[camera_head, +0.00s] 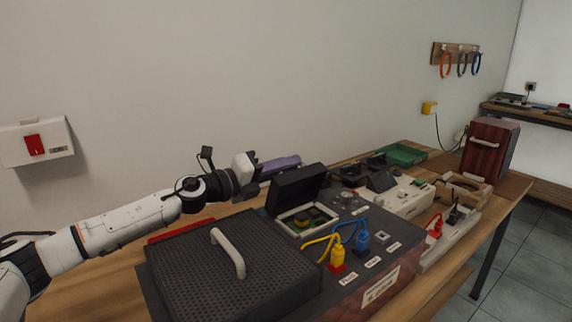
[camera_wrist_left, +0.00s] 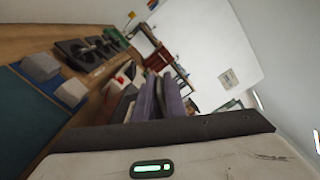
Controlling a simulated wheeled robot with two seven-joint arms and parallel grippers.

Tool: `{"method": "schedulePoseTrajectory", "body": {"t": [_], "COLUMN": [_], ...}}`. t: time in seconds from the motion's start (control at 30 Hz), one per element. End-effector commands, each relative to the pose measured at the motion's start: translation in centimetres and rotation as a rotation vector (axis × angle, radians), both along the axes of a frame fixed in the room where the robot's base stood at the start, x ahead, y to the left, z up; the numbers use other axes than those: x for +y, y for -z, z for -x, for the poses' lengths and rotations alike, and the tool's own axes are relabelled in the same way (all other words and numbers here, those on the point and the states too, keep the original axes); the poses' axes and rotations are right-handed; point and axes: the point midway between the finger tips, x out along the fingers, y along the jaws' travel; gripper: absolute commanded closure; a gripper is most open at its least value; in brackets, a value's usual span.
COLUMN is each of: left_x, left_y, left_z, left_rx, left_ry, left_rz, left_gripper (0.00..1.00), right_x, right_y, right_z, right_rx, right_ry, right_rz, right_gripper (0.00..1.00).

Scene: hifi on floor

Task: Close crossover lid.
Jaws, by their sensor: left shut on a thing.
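The crossover lid (camera_head: 297,187) is a dark, box-shaped cover. It stands raised at the back of a light-rimmed opening (camera_head: 308,218) in the dark bench unit, with the green and yellow parts inside exposed. My left gripper (camera_head: 281,165) reaches in from the left, just behind and above the lid's top edge. Its purple fingers also show in the left wrist view (camera_wrist_left: 161,96). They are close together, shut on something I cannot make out. I cannot tell whether they touch the lid. My right gripper is not in view.
A black perforated cover (camera_head: 190,270) with a pale handle (camera_head: 228,252) lies in front of my left arm. Yellow (camera_head: 337,255) and blue (camera_head: 362,240) plugs with cables stand right of the opening. White devices (camera_head: 400,195) and a green tray (camera_head: 405,154) are farther right.

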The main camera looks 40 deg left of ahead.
Motion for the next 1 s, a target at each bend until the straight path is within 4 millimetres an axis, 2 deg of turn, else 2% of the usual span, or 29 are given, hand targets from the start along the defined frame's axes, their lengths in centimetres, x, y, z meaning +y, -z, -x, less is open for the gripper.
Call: {"method": "schedulePoseTrajectory", "body": {"t": [0.27,0.3,0.37,0.73,1.0], "left_x": [0.1,0.1,0.1,0.1,0.8], "left_y": [0.4,0.4,0.3,0.2,0.7], "left_z": [0.0,0.0,0.0,0.2,2.2], "left_rx": [0.005,0.005,0.005,0.003,0.006], "left_ry": [-0.001,-0.001,-0.001,-0.002,-0.001], "left_rz": [-0.005,-0.005,-0.003,0.000,-0.002], "left_gripper": [1.00,0.83,0.72,0.72,0.72], "right_x": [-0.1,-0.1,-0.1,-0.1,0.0], "right_y": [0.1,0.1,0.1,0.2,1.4], "right_z": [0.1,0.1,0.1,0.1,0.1], "right_rx": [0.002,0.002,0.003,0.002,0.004], "right_ry": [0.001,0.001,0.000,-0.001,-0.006], "right_rz": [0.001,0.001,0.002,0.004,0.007], "right_gripper": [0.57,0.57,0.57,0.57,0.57]}}
